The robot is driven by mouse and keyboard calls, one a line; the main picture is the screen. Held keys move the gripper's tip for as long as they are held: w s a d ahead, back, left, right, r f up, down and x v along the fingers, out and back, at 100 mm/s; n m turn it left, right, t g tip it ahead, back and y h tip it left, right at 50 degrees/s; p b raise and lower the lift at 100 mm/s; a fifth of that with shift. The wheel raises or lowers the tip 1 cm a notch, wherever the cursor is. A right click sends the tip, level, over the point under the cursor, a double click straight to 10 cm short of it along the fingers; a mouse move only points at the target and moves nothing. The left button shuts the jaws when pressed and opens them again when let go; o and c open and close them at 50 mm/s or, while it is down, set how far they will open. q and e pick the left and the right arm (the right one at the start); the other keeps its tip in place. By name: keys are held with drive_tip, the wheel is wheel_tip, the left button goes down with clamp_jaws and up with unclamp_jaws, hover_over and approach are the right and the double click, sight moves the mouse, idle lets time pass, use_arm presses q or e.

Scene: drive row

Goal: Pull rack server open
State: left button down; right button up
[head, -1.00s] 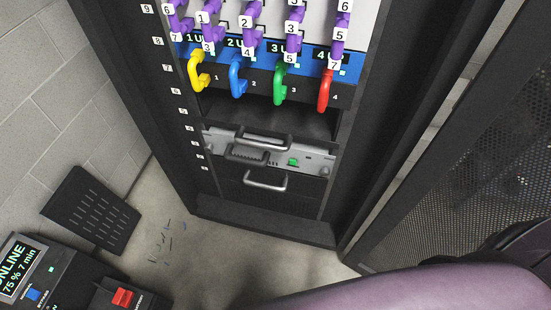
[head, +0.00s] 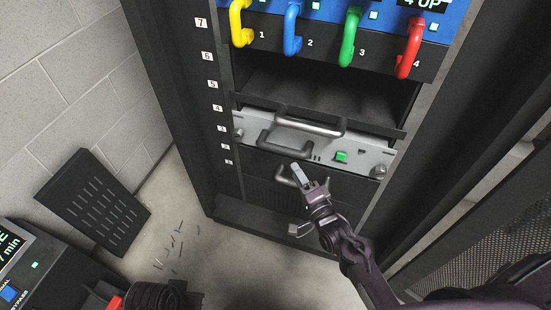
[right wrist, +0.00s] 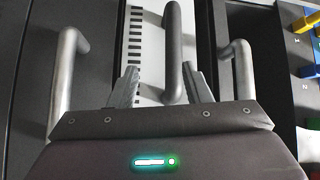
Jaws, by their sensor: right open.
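The rack server (head: 355,155) is a pale grey unit low in the black rack, with a green button and a dark handle (head: 283,143) on its face. In the right wrist view the dark handle (right wrist: 173,50) stands in front of the pale face, in line with the gap between my fingers. My right gripper (head: 303,200) is open and empty. In the head view it is in front of the lower rack, below the dark handle, apparently short of it. Its two fingers also show in the right wrist view (right wrist: 162,88). My left gripper is not in view.
A silver handle (head: 310,125) is just above the server handle, and another (head: 284,180) is on the dark panel below. Coloured handles, such as the green one (head: 349,38), hang higher. A slotted panel (head: 95,203) leans left; cable scraps lie on the floor.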

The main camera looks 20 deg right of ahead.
sight(285, 150)
drive_tip(key=shift+m+t, duration=0.3)
drive_tip(key=shift+t, duration=0.1)
drive_tip(key=x, duration=0.4)
drive_tip(key=r+b+x, duration=0.1)
drive_tip(key=x, duration=0.3)
drive_tip(key=shift+w+r, duration=0.15)
drive_tip(key=shift+r, duration=0.1)
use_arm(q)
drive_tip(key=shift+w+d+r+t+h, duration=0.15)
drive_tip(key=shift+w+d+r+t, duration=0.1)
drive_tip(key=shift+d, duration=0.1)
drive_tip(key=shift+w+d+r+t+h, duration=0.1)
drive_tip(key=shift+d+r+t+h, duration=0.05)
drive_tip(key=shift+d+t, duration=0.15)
use_arm(e)
clamp_jaws()
